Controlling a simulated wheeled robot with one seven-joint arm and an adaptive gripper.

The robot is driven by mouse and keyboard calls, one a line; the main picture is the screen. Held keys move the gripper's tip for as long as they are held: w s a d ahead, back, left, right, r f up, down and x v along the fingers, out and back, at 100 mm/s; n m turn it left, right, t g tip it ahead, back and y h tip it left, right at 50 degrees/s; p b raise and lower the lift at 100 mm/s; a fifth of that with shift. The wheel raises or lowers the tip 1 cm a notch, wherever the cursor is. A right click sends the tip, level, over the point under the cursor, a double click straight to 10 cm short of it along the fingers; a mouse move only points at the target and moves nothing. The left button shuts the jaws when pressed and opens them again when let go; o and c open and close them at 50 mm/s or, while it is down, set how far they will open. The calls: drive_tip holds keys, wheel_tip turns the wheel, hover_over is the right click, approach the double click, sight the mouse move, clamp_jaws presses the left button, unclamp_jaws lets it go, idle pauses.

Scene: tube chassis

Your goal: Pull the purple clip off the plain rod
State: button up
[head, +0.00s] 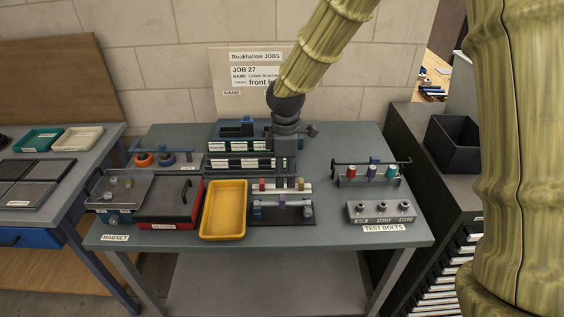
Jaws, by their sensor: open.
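A small blue-purple clip (257,212) sits near the left end of a rod (283,203) on a dark base plate (283,221) in the middle front of the table. A grey-blue piece (308,209) is at the rod's right end. My gripper (285,184) points down just behind the rod, right of the clip and apart from it in the picture. It is open and looks empty; its fingers are small here and their height above the rod is hard to judge.
Red and yellow pieces stand on a white rail (274,188) close behind the rod. A yellow tray (224,208) is to the left. A rack with coloured spools (375,172) and a bolt block (380,211) are to the right.

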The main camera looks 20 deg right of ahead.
sight(284, 197)
drive_tip(key=shift+s+a+f+p, duration=0.1)
drive_tip(key=shift+f+p, duration=0.55)
drive_tip(key=shift+f, duration=1.9)
drive_tip(key=shift+s+a+f+p, duration=0.1)
drive_tip(key=shift+f+p, duration=0.55)
drive_tip(key=shift+f, duration=1.85)
clamp_jaws()
drive_tip(key=shift+r, duration=0.15)
drive_tip(key=shift+r+p, duration=2.3)
drive_tip(key=shift+r, duration=0.65)
